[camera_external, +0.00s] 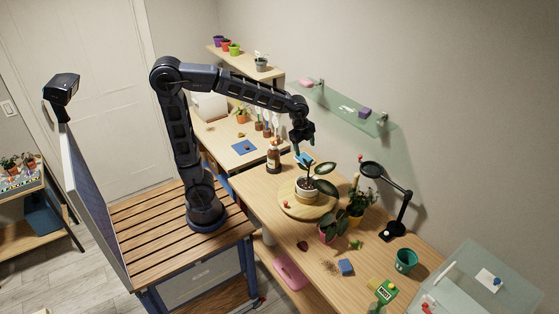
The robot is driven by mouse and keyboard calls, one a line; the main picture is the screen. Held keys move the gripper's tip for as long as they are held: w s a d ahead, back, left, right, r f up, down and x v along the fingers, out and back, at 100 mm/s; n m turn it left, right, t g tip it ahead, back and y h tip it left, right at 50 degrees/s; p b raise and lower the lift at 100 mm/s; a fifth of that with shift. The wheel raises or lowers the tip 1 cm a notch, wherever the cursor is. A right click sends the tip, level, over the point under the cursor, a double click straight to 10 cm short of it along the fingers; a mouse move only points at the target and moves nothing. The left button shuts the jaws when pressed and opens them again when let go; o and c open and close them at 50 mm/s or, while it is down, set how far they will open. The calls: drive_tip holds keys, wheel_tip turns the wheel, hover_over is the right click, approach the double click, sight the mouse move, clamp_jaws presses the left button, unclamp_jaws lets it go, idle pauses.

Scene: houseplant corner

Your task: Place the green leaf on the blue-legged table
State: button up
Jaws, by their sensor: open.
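My gripper (303,148) is open, pointing down just above a potted plant with large dark green leaves (325,187). The plant stands in a white pot (307,190) on a round wooden board (290,207). A small blue piece (305,158) shows right below my fingertips; I cannot tell whether they touch it. I cannot tell which leaf is the task's green leaf; a small green piece (355,244) also lies on the long wooden table (262,195). Behind it stands another table (215,137) with a blue mat (244,147); a bit of blue shows low between them, perhaps a leg.
A brown bottle (273,157) stands left of the plant. A glass shelf (345,112) is on the wall.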

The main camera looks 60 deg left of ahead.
drive_tip(key=s+a+r+n+t, duration=0.1)
drive_tip(key=s+a+n+t, duration=0.1)
drive_tip(key=s+a+n, duration=1.4)
drive_tip(key=s+a, duration=0.3)
drive_tip(key=shift+s+n, duration=0.2)
drive_tip(key=shift+n, duration=0.1)
drive_tip(key=shift+o, duration=0.8)
drive_tip(key=shift+s+a+f+n, duration=0.1)
drive_tip(key=shift+s+a+n, duration=0.2)
drive_tip(key=shift+s, duration=0.1)
